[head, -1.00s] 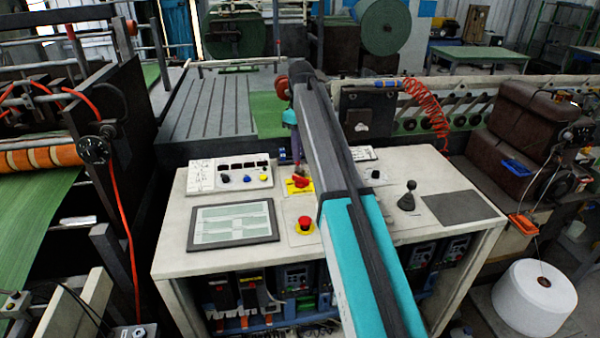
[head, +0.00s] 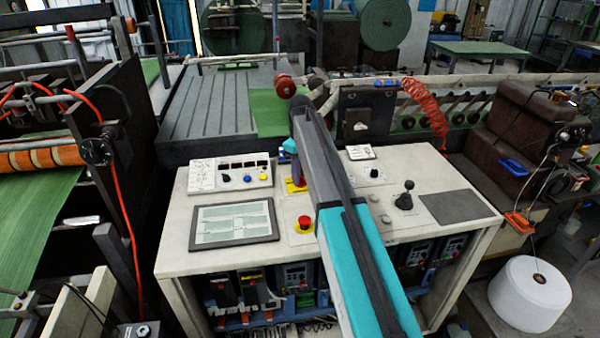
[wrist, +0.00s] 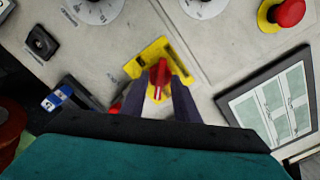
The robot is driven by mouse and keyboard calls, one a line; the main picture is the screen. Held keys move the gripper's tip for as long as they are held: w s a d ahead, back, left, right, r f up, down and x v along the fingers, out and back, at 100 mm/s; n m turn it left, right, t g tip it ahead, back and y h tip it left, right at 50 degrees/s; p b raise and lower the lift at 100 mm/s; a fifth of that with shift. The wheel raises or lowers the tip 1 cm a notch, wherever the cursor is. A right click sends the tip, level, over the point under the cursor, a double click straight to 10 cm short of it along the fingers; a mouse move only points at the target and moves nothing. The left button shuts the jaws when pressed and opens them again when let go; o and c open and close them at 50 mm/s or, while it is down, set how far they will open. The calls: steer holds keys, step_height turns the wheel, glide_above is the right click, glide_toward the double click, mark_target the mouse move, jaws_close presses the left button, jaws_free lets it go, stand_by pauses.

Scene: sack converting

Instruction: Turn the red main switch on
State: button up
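The red main switch (wrist: 157,78) is a red handle with a white mark on a yellow plate (wrist: 150,52), on the light console top. In the head view, a bit of the yellow plate (head: 291,188) shows, and my arm hides most of the switch. My gripper (wrist: 160,84) has its two dark fingers on either side of the red handle. Narrow gaps seem to show between the handle and the fingers, so it looks open around it rather than clamped on it.
A red emergency button (head: 305,222) on yellow stands in front of the switch. A screen panel (head: 233,225) lies to its left, and a white box with knobs (head: 229,173) is behind that. A black joystick (head: 404,196) stands to the right on the console.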

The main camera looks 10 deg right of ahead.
steer(key=shift+c, duration=0.3)
jaws_close()
steer(key=shift+m, duration=0.3)
steer(key=m, duration=0.6)
steer(key=shift+b, duration=0.3)
steer(key=m, duration=0.5)
steer(key=shift+m, duration=0.3)
steer(key=m, duration=0.5)
steer(key=shift+w+m, duration=0.1)
steer(key=shift+m, duration=0.3)
